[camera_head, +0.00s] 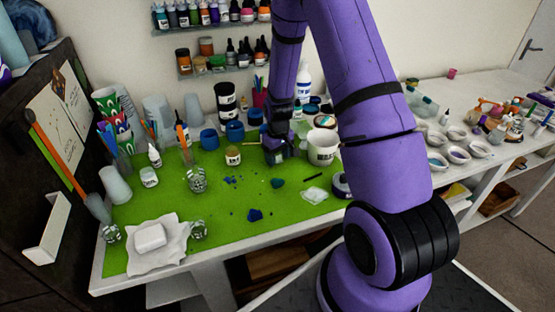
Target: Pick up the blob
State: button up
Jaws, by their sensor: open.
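Several small blobs lie on the green mat (190,235). A dark blue blob (255,215) is near the mat's front middle. A teal blob (278,183) lies behind it and to its right. A pale, clear-looking piece (314,195) lies further right. The picture does not show which one is the blob meant. My gripper (278,158) points down above the back of the mat, behind the teal blob and apart from it. It is open, though its fingers are small and dark here. I see nothing held in it.
A white tub (322,147) stands close to the right of my gripper. A small jar (233,156) and blue cups (209,139) stand to its left. A glass (196,179) and a white block (150,236) are further left. The mat's front middle is mostly clear.

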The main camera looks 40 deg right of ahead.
grip_shut()
notch_tip(320, 180, up, 10)
jog(key=shift+r, duration=0.1)
jog(key=shift+w+a+r, duration=0.1)
jog(key=shift+w+r, duration=0.25)
jog(key=shift+r, duration=0.45)
jog(key=shift+w+d+r, duration=0.1)
jog(key=shift+w+r, duration=0.2)
jog(key=shift+r, duration=0.5)
jog(key=shift+w+a+r, duration=0.1)
jog(key=shift+w+r, duration=0.25)
jog(key=shift+r, duration=0.45)
